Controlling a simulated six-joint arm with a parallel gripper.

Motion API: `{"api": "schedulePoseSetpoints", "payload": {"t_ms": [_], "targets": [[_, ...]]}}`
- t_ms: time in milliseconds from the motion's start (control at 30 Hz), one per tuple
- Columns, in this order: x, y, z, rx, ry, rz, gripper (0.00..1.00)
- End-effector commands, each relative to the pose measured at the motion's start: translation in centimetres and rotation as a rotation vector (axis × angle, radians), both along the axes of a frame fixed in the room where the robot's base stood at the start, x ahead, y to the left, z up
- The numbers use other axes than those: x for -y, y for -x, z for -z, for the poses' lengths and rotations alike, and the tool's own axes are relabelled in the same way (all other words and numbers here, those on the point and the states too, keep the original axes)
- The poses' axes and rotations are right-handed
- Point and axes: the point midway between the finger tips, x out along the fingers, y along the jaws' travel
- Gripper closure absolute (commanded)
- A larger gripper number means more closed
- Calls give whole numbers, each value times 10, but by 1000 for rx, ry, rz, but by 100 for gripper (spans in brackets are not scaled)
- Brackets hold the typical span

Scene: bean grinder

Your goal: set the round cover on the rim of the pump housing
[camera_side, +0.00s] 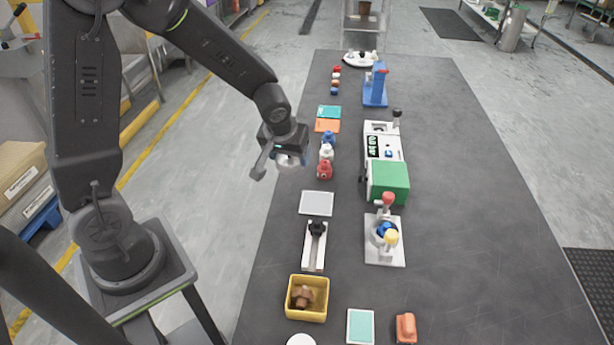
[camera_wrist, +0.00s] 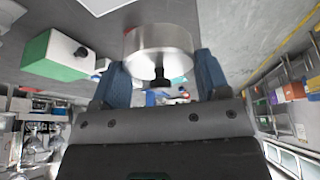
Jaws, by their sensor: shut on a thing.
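My gripper (camera_side: 283,150) is in the air left of the mat's near-left part, beside the blue, white and red bottles. In the wrist view my gripper (camera_wrist: 160,62) has its two blue fingers on either side of a round, shiny metal piece (camera_wrist: 160,40), apparently the cover, and is shut on it. A dark knob shows just below that piece; I cannot tell whether it belongs to it. In the side view the cover (camera_side: 291,160) is small, pale and partly hidden by the gripper. I cannot tell for sure which object is the pump housing; a white plate (camera_side: 372,250) carries a blue body with red and yellow knobs.
A white machine with a green block (camera_side: 389,182) stands mid-mat, also in the wrist view (camera_wrist: 55,55). A blue stand (camera_side: 376,88) is behind it. A yellow bin (camera_side: 307,300) with a brown item is at the front. The mat's right side is clear.

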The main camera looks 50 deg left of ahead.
Motion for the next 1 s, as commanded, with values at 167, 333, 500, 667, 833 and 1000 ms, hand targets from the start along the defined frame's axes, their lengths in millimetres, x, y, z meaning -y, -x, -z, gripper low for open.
{"api": "schedulePoseSetpoints", "payload": {"t_ms": [167, 333, 500, 667, 833, 1000], "targets": [[17, -13, 4, 0, 3, 233, 56], [26, -24, 5, 2, 1, 397, 56], [30, -31, 6, 1, 2, 513, 56], [32, -35, 6, 1, 0, 577, 56], [33, -37, 6, 1, -2, 600, 56], [36, -50, 5, 2, 5, 599, 56]]}}
